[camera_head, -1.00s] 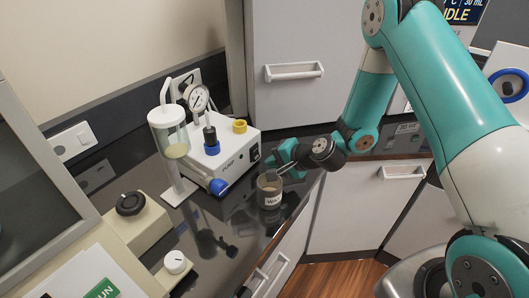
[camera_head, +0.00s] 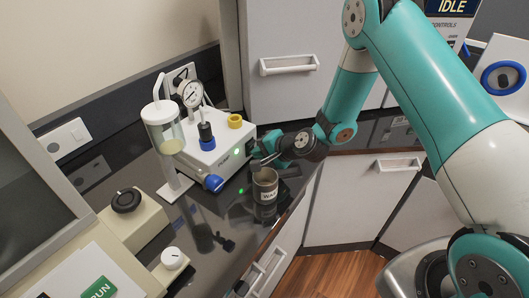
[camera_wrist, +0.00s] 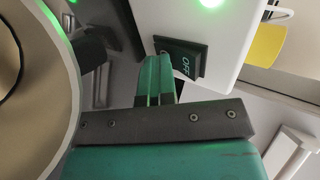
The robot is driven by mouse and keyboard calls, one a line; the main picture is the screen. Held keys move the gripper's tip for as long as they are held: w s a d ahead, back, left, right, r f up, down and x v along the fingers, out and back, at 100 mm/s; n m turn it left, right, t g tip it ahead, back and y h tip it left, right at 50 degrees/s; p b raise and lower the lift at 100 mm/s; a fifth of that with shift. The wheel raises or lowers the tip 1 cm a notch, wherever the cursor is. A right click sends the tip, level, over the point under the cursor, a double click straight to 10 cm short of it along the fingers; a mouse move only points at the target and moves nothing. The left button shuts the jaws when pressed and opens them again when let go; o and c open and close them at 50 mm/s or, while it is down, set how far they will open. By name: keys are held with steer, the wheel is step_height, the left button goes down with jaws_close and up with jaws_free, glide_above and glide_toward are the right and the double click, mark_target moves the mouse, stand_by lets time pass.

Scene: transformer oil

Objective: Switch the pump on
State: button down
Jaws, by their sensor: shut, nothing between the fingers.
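The pump (camera_head: 215,155) is a white box on the dark counter, with a gauge, a clear vessel and blue and yellow caps. A green light (camera_head: 237,152) glows on its front face and also shows at the top of the wrist view (camera_wrist: 210,3). The dark rocker switch (camera_wrist: 182,58) is on the same face, with OFF lettering on its right part. My gripper (camera_head: 258,163) is shut and empty at this face. In the wrist view its fingertips (camera_wrist: 157,64) are right by the left part of the switch. I cannot tell whether they touch it.
A beaker marked WA… (camera_head: 265,186) stands just below my gripper, near the counter edge. A beige device with a black knob (camera_head: 126,200) and a white knob (camera_head: 173,258) stand at the front left. A drawer handle (camera_head: 289,64) is behind.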

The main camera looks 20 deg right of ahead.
steer(key=shift+a+r+p, duration=0.1)
steer(key=shift+r+p, duration=0.5)
steer(key=shift+r, duration=0.35)
steer(key=shift+s+d+f, duration=0.1)
steer(key=shift+d, duration=0.1)
steer(key=s+d, duration=0.1)
steer(key=s+d+b, duration=0.1)
steer(key=s+d, duration=0.1)
steer(key=shift+s+r, duration=0.2)
steer(key=shift+r, duration=0.15)
steer(key=b+v, duration=0.3)
steer(key=v, duration=0.6)
steer(key=shift+a+r, duration=0.25)
steer(key=shift+r, duration=0.1)
